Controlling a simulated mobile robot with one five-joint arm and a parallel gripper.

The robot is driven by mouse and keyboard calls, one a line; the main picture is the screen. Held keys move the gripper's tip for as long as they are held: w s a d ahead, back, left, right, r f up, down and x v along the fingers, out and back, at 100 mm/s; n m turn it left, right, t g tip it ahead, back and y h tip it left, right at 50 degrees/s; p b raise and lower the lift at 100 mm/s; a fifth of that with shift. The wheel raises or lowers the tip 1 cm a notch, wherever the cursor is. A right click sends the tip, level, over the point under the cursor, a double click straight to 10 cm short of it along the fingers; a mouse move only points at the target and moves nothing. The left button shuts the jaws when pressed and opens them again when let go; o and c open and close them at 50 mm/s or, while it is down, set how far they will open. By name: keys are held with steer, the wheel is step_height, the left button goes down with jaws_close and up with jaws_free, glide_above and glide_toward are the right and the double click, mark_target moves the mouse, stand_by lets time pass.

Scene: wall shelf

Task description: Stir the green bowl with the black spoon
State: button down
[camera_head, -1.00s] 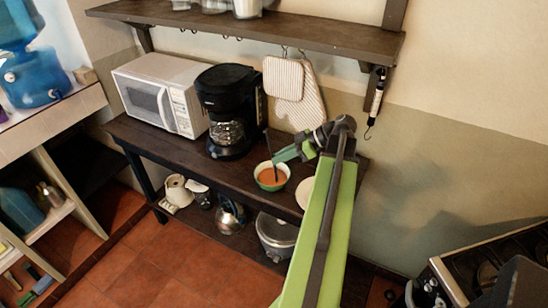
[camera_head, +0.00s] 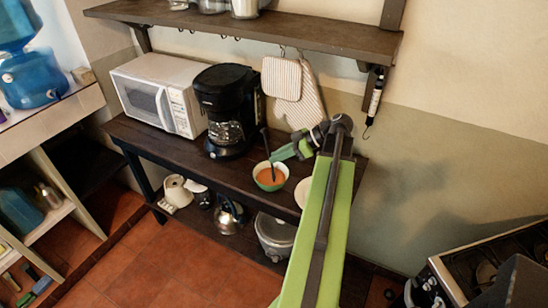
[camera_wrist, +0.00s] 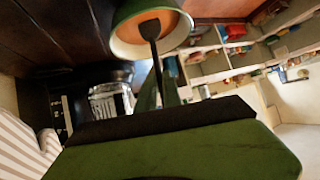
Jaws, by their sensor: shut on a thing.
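The green bowl (camera_head: 270,178) stands on the dark wooden counter and holds an orange liquid. The black spoon (camera_head: 267,146) is tilted, with its lower end in the liquid and its handle rising above the bowl. My gripper (camera_head: 283,154) is beside and above the bowl's right side, shut on the spoon. In the wrist view the spoon (camera_wrist: 157,60) runs from between the jaws into the bowl (camera_wrist: 126,45).
A black coffee maker (camera_head: 226,110) stands just left of the bowl, with a white microwave (camera_head: 160,92) further left. A pale plate (camera_head: 302,193) lies right of the bowl, partly behind my arm. Striped mitts (camera_head: 300,95) hang above. An upper shelf (camera_head: 330,38) overhangs the counter.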

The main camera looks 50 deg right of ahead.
mark_target(265, 131)
steer(key=shift+w+a, duration=0.2)
steer(key=shift+w, duration=0.3)
steer(key=shift+r, duration=0.1)
steer(key=r+p, duration=0.3)
steer(key=w+r+p, duration=0.1)
steer(key=r+p, duration=0.1)
steer(key=p, duration=0.1)
steer(key=shift+w+a+r, duration=0.2)
steer(key=shift+r, duration=0.2)
stand_by(0.7)
step_height(265, 131, up, 5)
steer(key=p, duration=0.5)
steer(key=shift+r, duration=0.1)
